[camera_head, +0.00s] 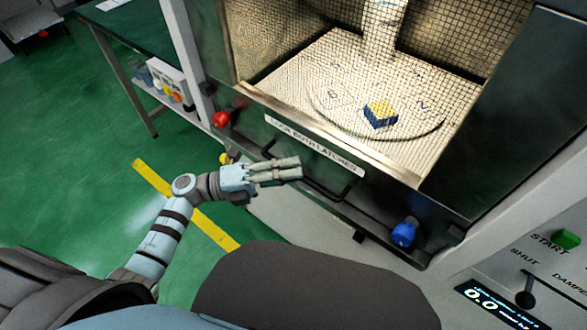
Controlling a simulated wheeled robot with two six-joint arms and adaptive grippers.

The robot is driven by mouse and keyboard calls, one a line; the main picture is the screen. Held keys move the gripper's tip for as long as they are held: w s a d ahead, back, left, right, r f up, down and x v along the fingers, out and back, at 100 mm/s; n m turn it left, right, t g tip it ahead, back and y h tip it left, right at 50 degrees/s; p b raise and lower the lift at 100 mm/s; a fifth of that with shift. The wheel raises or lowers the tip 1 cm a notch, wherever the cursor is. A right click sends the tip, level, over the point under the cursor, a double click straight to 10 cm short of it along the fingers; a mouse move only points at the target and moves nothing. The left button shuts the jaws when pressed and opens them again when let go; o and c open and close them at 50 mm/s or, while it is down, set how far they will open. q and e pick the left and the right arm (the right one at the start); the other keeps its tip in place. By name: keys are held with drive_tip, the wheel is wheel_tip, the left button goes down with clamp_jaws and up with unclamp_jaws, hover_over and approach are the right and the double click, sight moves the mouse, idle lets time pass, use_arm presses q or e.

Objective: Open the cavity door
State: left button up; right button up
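The cavity door (385,165) has a mesh window and looks closed. A label (315,146) on its lower frame appears to read "LOCK BOTH LATCHES". Below the label is a black bar handle (331,194). A red knob (221,118) is at the door's lower left and a blue knob (404,233) at its lower right. My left gripper (299,168) reaches in from the left, its fingers in front of the handle's left part, which they partly hide. The fingers lie close together; I cannot tell whether they touch or grip the bar. My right gripper is not in view.
Behind the mesh, a blue and yellow block (380,114) sits on a round turntable (330,98). A control panel with a green START button (566,239) and a black lever (526,299) is at lower right. A table (118,38) stands upper left. Green floor there is open.

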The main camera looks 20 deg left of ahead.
use_arm(q)
drive_tip(key=shift+w+d, duration=0.35)
drive_tip(key=shift+d, duration=0.1)
clamp_jaws()
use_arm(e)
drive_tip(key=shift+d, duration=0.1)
use_arm(q)
drive_tip(key=shift+r, duration=0.1)
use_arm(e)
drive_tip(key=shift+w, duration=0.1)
